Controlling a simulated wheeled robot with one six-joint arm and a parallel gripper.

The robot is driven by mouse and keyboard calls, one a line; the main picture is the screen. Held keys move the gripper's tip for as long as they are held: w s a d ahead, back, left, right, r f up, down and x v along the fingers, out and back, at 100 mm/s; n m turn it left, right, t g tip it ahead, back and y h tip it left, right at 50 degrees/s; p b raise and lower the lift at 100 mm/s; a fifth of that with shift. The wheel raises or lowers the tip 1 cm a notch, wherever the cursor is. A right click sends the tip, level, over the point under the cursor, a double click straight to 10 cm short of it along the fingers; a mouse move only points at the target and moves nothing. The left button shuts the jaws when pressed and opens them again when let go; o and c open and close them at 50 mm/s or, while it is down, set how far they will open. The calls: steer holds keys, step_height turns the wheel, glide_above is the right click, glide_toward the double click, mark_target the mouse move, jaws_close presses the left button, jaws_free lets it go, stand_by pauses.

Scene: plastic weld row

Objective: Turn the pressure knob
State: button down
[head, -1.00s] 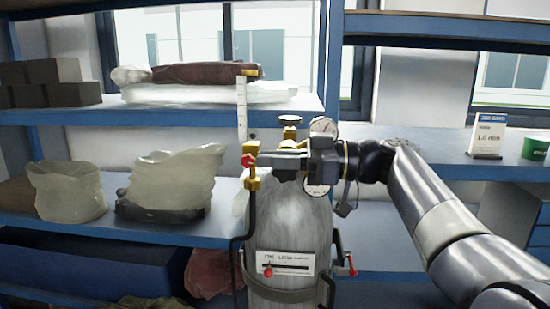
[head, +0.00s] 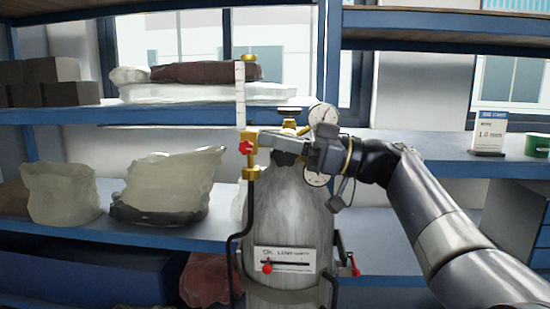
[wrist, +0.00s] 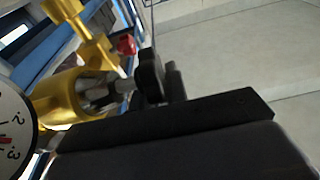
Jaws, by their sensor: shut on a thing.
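The pressure knob (wrist: 150,76) is a small dark, lobed knob on the gold regulator (wrist: 72,98) on top of a grey gas cylinder (head: 288,215). My gripper (head: 283,146) is in front of the regulator, tilted, with its jaws shut on the knob. In the head view the gripper largely hides the knob. In the wrist view a black finger (wrist: 185,120) lies along the knob's lower side. Two round white gauges sit on the regulator, an upper one (head: 323,115) and a lower one (head: 316,179) partly hidden by my gripper.
A flow tube (head: 240,95) with a red knob (head: 246,147) stands just left of my gripper. A black hose runs down from it. Blue shelves hold pale bags (head: 172,180) and dark boxes (head: 42,80) at left. A small sign (head: 489,132) and green tub (head: 538,145) stand at right.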

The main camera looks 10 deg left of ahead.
stand_by(0.4)
steer(key=c, duration=1.7)
jaws_free()
steer(key=b+v, duration=0.2)
steer(key=v, duration=0.9)
steer(key=shift+b, duration=0.3)
steer(key=shift+a, duration=0.1)
steer(key=p+x, duration=0.2)
steer(key=x, duration=0.9)
steer(key=shift+r+p, duration=0.1)
steer(key=shift+p, duration=0.3)
steer(key=shift+r+p, duration=0.1)
steer(key=shift+p, duration=0.2)
